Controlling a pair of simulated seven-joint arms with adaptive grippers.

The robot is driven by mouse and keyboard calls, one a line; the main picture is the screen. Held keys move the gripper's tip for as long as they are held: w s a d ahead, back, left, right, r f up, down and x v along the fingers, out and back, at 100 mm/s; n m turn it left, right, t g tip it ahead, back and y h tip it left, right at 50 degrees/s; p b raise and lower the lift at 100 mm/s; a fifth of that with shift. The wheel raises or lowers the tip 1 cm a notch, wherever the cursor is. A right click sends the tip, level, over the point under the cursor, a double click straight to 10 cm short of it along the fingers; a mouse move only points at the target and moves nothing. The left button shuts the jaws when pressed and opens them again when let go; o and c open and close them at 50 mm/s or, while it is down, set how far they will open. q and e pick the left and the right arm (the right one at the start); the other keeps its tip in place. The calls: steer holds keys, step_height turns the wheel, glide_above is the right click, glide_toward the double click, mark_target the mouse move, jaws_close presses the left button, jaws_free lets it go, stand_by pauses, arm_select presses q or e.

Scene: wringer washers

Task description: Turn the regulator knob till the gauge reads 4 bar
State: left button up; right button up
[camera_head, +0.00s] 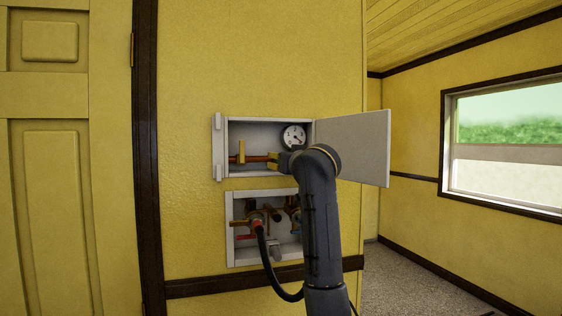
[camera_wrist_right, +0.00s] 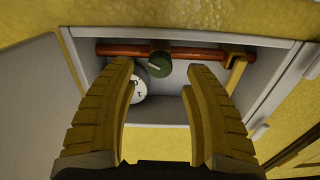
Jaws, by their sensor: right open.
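The round white gauge (camera_head: 293,136) hangs in the upper wall box, with a dark needle too small to read. In the right wrist view the gauge (camera_wrist_right: 139,88) is partly covered by a finger. The dark green regulator knob (camera_wrist_right: 158,65) with a pale mark sits on the copper pipe. It lies beyond and between the fingertips of my right gripper (camera_wrist_right: 157,78), which is open and appears apart from it. In the head view my right gripper (camera_head: 272,161) reaches into the box and hides the knob. My left gripper is not in view.
The upper box (camera_head: 220,150) has its door (camera_head: 355,147) swung open to the right. A yellow lever (camera_head: 240,152) stands on the copper pipe (camera_wrist_right: 205,52) beside the knob. A lower box (camera_head: 230,255) holds taps and a black hose (camera_head: 270,270).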

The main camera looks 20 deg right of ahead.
steer(key=shift+w, duration=1.95)
jaws_close()
